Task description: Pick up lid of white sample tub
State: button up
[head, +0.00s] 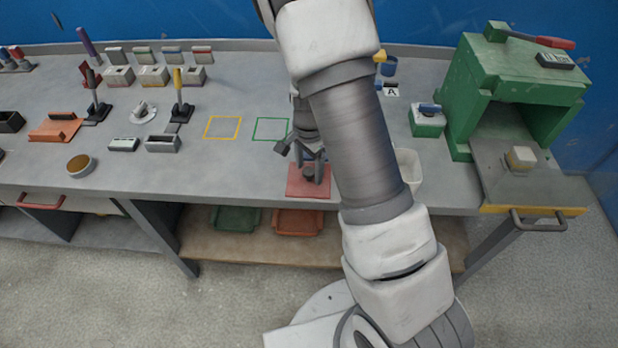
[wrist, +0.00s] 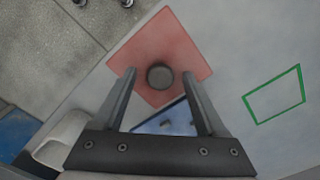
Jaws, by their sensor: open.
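A flat red square plate (head: 296,190) lies on the bench with a dark round knob (head: 309,175) at its middle. It looks like the lid, though I cannot be sure. In the wrist view the plate (wrist: 185,45) and the round knob (wrist: 160,77) show clearly. My gripper (head: 310,160) is open, pointing down over the plate. In the wrist view my gripper (wrist: 159,73) has one finger on each side of the knob, with gaps and nothing held. A white tub (head: 409,168) stands to the right, partly hidden behind my arm.
A green-outlined square (head: 271,129) and a yellow-outlined square (head: 223,127) are empty, left of the plate. A green press-like housing (head: 475,80) and small green block (head: 427,124) stand at right. Stamps and small blocks crowd the left. The bench front edge is close.

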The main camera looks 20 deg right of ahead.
jog(key=shift+f, duration=0.85)
grip_shut()
jog(key=shift+r, duration=0.15)
